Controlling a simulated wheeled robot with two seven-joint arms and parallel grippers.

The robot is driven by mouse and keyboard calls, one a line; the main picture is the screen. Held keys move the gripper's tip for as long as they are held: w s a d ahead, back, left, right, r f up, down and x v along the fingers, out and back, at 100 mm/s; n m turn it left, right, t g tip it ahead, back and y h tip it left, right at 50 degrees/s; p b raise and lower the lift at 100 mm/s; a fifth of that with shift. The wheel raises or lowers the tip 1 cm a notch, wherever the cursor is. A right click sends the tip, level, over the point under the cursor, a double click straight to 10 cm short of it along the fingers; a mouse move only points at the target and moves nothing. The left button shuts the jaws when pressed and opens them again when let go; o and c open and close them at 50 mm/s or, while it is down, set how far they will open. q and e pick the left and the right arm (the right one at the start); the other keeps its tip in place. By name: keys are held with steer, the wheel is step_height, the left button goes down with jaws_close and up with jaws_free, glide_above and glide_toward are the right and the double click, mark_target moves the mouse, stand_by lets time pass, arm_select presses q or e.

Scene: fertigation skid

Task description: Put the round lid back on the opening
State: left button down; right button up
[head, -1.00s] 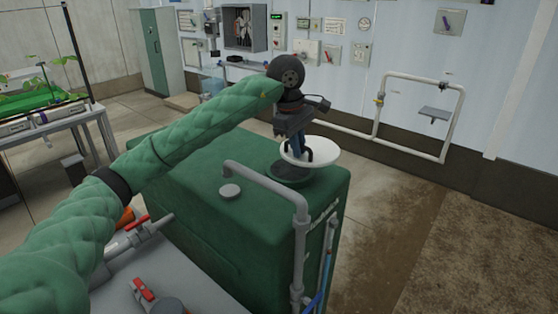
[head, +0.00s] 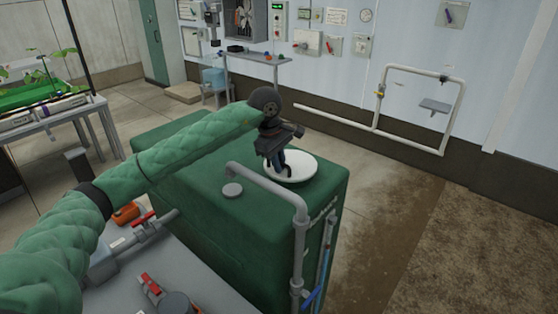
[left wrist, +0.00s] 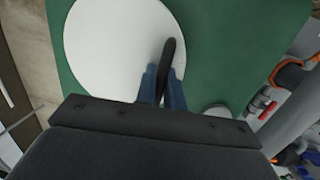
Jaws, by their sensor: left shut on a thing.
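The round white lid (head: 301,170) lies level over the top of the green tank (head: 200,190), where the opening is hidden beneath it. My left gripper (head: 280,170) is above the lid, its blue fingers pointing down and shut on the lid's dark handle. In the left wrist view the lid (left wrist: 115,45) covers the upper left, with green tank top around it. The black handle (left wrist: 167,60) stands between the blue fingertips of my left gripper (left wrist: 162,85). The lid looks down at the tank top; whether it is fully seated I cannot tell. My right gripper is not in view.
Red-handled valves (head: 149,285) are at the lower left. A white pipe loop (head: 417,70) is on the back wall. Floor to the right is clear.

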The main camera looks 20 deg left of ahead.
arm_select(q)
steer(key=shift+f, duration=0.2)
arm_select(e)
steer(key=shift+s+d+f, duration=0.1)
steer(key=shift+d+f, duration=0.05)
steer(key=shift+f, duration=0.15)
arm_select(q)
steer(key=c, duration=1.5)
jaws_free()
steer(key=shift+r, duration=0.15)
steer(key=shift+r+b, duration=0.25)
steer(key=shift+b, duration=0.05)
step_height(320, 180, up, 11)
steer(key=s+a+b, duration=0.1)
steer(key=a+b, duration=0.1)
steer(key=b, duration=0.1)
steer(key=shift+b, duration=0.35)
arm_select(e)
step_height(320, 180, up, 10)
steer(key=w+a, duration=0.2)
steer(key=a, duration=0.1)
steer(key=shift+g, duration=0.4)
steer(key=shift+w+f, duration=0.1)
